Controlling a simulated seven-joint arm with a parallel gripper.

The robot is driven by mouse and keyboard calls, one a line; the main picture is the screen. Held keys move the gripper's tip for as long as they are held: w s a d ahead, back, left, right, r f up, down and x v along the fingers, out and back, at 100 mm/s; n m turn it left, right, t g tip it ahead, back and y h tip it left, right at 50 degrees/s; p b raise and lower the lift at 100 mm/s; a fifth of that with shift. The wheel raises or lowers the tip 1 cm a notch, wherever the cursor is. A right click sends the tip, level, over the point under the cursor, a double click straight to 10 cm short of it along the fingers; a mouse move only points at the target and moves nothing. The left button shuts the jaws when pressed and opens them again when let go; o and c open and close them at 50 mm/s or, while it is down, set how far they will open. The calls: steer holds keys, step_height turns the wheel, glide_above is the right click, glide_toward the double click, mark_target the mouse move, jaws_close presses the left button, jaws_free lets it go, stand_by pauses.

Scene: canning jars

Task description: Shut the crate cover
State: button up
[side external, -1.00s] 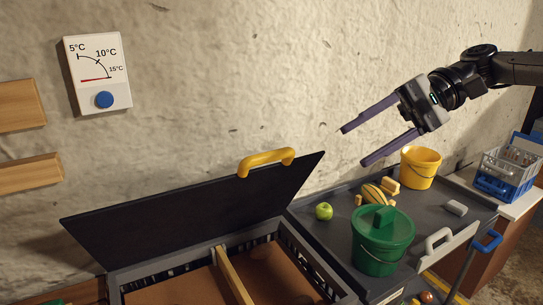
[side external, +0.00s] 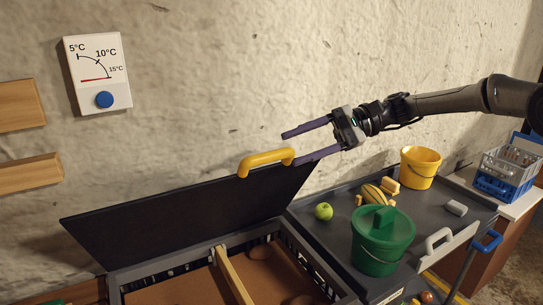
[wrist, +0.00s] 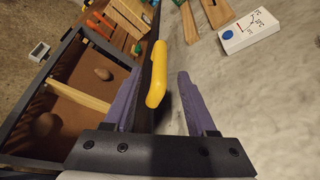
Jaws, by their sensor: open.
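The crate (side external: 330,277) stands at the bottom of the side view with its black cover (side external: 180,222) raised and leaning back toward the wall. A yellow handle (side external: 266,162) is fixed at the cover's top edge. My gripper (side external: 289,147) is open at the right end of the handle, its two purple fingers pointing left. In the wrist view, the cover's edge and the yellow handle (wrist: 157,75) lie between the two open fingers. Whether a finger touches the cover I cannot tell.
Inside the crate, a wooden divider (side external: 233,276) stands among brown contents. A dial (side external: 97,74) hangs on the wall.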

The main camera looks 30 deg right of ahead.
mark_target(285, 151)
steer(key=x, duration=0.6)
steer(key=shift+a, duration=0.15)
jaws_close()
stand_by(1.3)
